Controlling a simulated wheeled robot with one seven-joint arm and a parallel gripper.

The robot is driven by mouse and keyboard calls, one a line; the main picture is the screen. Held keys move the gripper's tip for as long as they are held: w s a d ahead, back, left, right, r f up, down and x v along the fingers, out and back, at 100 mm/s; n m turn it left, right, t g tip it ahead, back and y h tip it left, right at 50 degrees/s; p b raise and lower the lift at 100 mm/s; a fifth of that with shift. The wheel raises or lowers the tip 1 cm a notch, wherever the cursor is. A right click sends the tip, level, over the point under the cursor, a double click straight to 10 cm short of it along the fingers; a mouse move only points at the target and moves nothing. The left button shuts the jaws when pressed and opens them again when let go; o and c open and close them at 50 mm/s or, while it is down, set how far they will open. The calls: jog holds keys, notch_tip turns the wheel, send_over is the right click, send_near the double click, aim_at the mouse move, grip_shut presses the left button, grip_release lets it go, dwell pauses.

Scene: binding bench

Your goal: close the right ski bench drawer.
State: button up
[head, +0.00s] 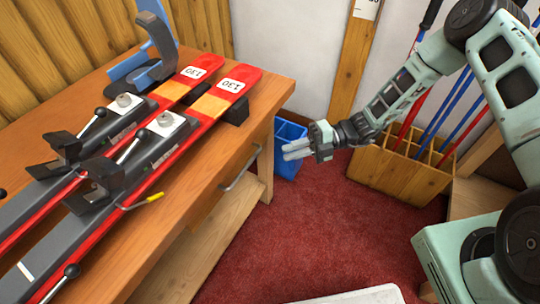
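The wooden ski bench (258,97) fills the left of the head view. On its front, near the right end under the top, is a drawer front (226,178) with a grey metal bar handle (241,169). The drawer front looks close to the bench front; from this angle I cannot tell how far out it stands. My gripper (285,151) is to the right of the handle, apart from it, with its pale fingers pointing left. Nothing shows in it. The fingers overlap in this view, so their opening is unclear.
Two red skis (222,94) with bindings lie on the bench top beside a blue clamp (157,42). A blue bin (287,165) stands behind my gripper. A wooden rack (393,170) holds several poles at right. Red carpet (315,235) is clear in front; a white surface (367,296) shows at bottom.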

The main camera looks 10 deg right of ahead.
jog(key=shift+w+d+r, duration=0.15)
jog(key=shift+d, duration=0.85)
jog(key=shift+w+d+r, duration=0.1)
jog(key=shift+d, duration=0.9)
jog(key=s+a+r+n+g+h, duration=0.25)
jog(key=s+r+n+h, duration=0.35)
jog(key=n, duration=0.5)
jog(key=s+a+r+n+g+h, duration=0.2)
jog(key=s+a+r+n+h, duration=0.2)
jog(key=s+r+n, duration=0.45)
jog(key=s+d+r+n+t+h, duration=0.25)
jog(key=s+r+n, duration=0.2)
jog(key=n, duration=0.75)
jog(key=s+d+r+n+t+h, duration=0.1)
jog(key=s+r+n+t+h, duration=0.3)
jog(key=n, duration=0.8)
notch_tip(320, 180, up, 18)
jog(key=p, duration=1.8)
jog(key=shift+s+y, duration=0.25)
jog(key=shift+y, duration=0.2)
jog(key=shift+f, duration=0.15)
